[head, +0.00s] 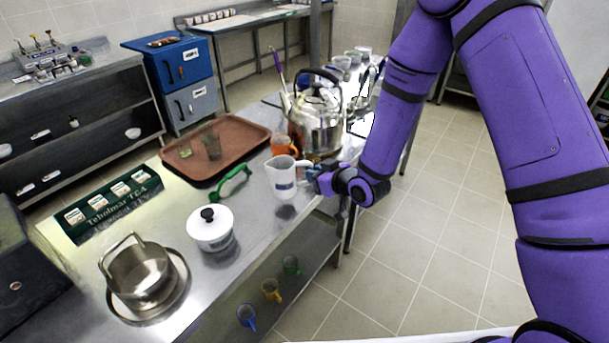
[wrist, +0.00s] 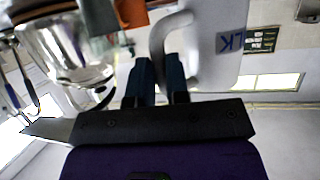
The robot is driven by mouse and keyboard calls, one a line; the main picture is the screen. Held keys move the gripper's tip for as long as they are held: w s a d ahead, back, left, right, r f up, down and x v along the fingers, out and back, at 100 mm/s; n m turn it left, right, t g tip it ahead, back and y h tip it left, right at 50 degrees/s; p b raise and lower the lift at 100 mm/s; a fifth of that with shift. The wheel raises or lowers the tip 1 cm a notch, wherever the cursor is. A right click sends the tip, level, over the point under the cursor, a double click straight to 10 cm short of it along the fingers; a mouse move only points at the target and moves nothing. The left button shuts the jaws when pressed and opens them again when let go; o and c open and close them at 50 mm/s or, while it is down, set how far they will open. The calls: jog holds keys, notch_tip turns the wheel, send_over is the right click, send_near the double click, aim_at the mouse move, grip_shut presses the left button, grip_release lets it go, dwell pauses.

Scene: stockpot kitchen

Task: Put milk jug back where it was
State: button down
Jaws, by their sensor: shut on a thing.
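The white milk jug (head: 283,178) with a dark label is at the right edge of the steel counter (head: 180,250) in the head view. It looks upright, with a shadow on the counter below it; whether its base touches the counter I cannot tell. My gripper (head: 314,177) reaches in from the right and is shut on the jug's handle. In the wrist view the fingers (wrist: 160,82) close around the handle of the jug (wrist: 215,50), and part of the label shows "LK".
A steel kettle (head: 318,128) and an orange mug (head: 284,145) stand just behind the jug. A brown tray (head: 222,143), a green-handled item (head: 232,180), a white lidded pot (head: 210,228) and a steel pot (head: 140,275) are to the left. Colored mugs (head: 271,290) sit on the lower shelf.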

jog(key=shift+w+a+f, duration=0.4)
jog(key=shift+w+f, duration=0.25)
jog(key=shift+w, duration=0.2)
jog(key=shift+w+a+f, duration=0.45)
jog(key=shift+w+f, duration=0.25)
jog(key=shift+w, duration=0.15)
jog(key=shift+w+a+f, duration=0.4)
jog(key=shift+w+f, duration=0.25)
jog(key=shift+w, duration=0.2)
jog(key=shift+f, duration=0.15)
jog(key=c, duration=1.1)
grip_release()
